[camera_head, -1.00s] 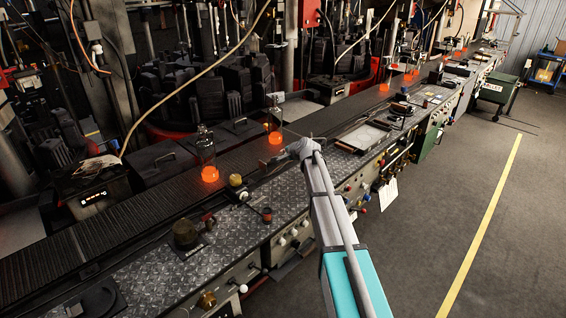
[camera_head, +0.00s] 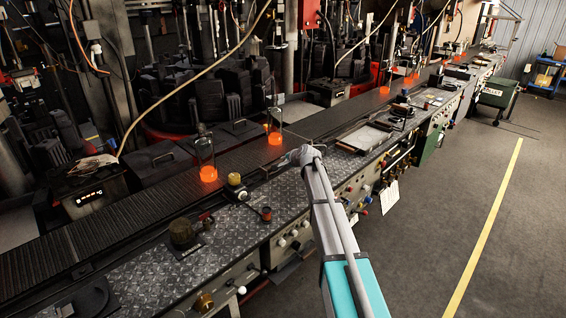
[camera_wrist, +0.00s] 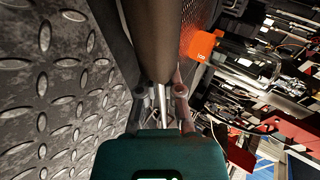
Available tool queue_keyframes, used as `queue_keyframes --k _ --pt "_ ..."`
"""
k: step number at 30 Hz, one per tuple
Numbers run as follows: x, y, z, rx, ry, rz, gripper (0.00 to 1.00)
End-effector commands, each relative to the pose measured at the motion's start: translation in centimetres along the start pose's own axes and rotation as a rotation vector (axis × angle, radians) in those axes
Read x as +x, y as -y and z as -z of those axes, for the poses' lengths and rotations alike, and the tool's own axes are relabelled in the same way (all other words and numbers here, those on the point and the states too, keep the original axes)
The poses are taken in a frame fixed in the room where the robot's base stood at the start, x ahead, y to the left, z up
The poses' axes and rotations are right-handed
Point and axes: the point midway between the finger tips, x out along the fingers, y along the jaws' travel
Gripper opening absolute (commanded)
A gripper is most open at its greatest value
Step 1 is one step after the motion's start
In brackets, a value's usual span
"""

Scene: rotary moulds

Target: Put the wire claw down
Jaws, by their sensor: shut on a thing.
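My gripper (camera_head: 296,156) hangs at the end of my arm over the front edge of the diamond-plate bench top (camera_head: 150,270). In the wrist view my gripper (camera_wrist: 152,70) has its fingers on either side of a thick brown bar with thin metal rods below it, which I take to be the wire claw (camera_wrist: 156,35). The gripper is shut on it. In the head view the claw is too small and dark to make out clearly. The plate surface lies close by at left in the wrist view (camera_wrist: 40,90); I cannot tell whether the claw touches it.
Glass bottles with glowing orange bases (camera_head: 206,160) (camera_head: 275,128) stand on the dark conveyor (camera_head: 130,208) behind the bench. A brass-coloured knob (camera_head: 234,179) and a dark round cap (camera_head: 181,233) stand on the plate. A grey tray (camera_head: 364,138) lies right of my gripper.

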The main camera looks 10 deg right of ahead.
Motion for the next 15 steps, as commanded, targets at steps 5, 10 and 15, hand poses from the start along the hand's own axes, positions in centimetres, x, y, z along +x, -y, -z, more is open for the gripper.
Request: queue_keyframes --k 5,10,15 --pt "0.23 -0.34 -0.04 0.0 0.0 0.0 0.0" --pt "0.16 -0.25 -0.03 0.0 0.0 0.0 0.37" --pt "0.16 -0.25 -0.02 0.0 0.0 0.0 0.43"
